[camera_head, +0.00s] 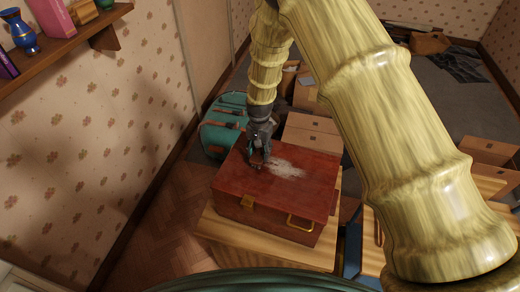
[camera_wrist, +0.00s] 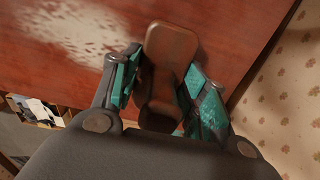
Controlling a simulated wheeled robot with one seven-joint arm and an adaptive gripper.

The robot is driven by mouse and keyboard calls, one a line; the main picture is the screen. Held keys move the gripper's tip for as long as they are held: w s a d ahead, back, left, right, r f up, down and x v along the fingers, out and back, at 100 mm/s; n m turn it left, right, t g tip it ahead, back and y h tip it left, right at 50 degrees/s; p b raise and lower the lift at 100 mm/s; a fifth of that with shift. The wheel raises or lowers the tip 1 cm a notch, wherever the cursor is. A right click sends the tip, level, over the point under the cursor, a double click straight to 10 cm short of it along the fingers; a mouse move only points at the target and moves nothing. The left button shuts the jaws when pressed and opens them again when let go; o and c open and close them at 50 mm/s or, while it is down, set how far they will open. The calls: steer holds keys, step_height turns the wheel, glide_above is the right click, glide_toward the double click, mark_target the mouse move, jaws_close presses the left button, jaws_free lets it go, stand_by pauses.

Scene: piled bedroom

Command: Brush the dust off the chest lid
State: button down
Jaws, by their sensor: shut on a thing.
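The chest (camera_head: 265,214) is reddish-brown wood with brass fittings. It stands shut on a pale wooden surface, its lid (camera_head: 312,196) facing up. A pale patch of dust (camera_head: 290,168) lies on the lid near the back middle. It also shows at the upper left in the wrist view (camera_wrist: 75,35). My gripper (camera_head: 259,160) is over the lid's back left part, just left of the dust. In the wrist view it is shut on a brown brush (camera_wrist: 170,55), held between the teal fingers. The brush's lower end is hidden, so I cannot tell whether it touches the lid.
A teal rounded case (camera_head: 219,125) stands behind the chest at the left. Cardboard boxes (camera_head: 312,134) stand behind the chest. A wall shelf (camera_head: 60,45) holds a blue vase (camera_head: 22,33). The pale wooden surface (camera_head: 235,236) shows in front of the chest.

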steer(key=shift+f, duration=0.25)
steer(key=shift+f, duration=0.25)
stand_by(0.7)
steer(key=shift+s+d+r, duration=0.1)
steer(key=shift+s+d, duration=1.1)
steer(key=shift+d, duration=1.9)
steer(key=shift+s+d+f, duration=0.1)
steer(key=shift+s+d, duration=1.1)
steer(key=shift+d, duration=1.85)
steer(key=shift+s+d+r, duration=0.1)
steer(key=shift+s+d, duration=1.1)
steer(key=shift+d, duration=1.9)
steer(key=shift+r, duration=1.15)
steer(key=shift+f, duration=0.1)
